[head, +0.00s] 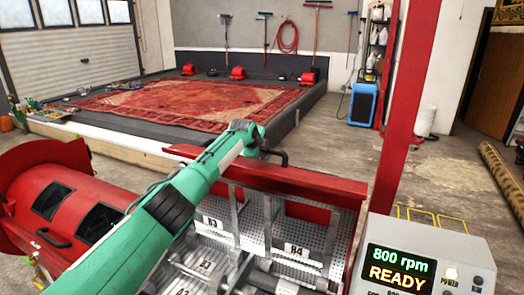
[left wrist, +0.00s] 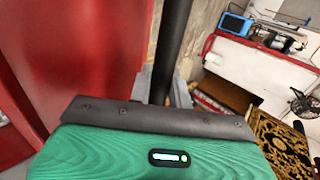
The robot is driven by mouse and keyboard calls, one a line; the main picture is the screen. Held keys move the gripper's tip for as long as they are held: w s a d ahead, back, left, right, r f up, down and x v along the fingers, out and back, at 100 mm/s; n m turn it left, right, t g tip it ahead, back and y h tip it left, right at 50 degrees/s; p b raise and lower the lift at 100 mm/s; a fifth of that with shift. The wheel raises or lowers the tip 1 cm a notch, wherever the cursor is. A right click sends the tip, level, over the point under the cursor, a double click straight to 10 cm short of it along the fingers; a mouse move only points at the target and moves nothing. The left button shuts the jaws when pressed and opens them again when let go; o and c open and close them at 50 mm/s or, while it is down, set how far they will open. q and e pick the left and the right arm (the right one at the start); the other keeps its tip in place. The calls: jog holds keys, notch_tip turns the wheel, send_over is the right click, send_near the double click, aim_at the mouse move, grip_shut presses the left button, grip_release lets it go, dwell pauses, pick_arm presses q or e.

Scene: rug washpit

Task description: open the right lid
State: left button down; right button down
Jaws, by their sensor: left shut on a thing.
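The right lid (head: 310,187) of the red machine is raised along the far side of its opening and shows as a narrow red slab, nearly edge-on. Its black handle (head: 280,155) sticks out at the back. My left gripper (head: 268,152) reaches over the lid and is shut on the handle; its fingertips are mostly hidden behind my wrist. In the left wrist view the handle shows as a dark bar (left wrist: 175,45) between the fingers (left wrist: 163,85), beside a red surface. Under the lid the perforated drum (head: 235,195) with labelled compartments is exposed. My right gripper is out of view.
The left lid (head: 75,205), with two dark windows, is closed. A control box (head: 425,250) reading "800 rpm READY" stands at the right front. A red post (head: 405,110) rises behind it. The wash pit with a rug (head: 190,100) lies beyond; the floor between is clear.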

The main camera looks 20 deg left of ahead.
pick_arm(q)
jog(key=c, duration=1.4)
grip_release()
jog(key=shift+f, duration=0.15)
jog(key=shift+o, duration=0.3)
jog(key=shift+s, duration=0.1)
jog(key=b+v, duration=0.5)
jog(key=v, duration=0.8)
jog(key=shift+s+r, duration=0.15)
jog(key=shift+r, duration=0.25)
jog(key=shift+a+f, duration=0.1)
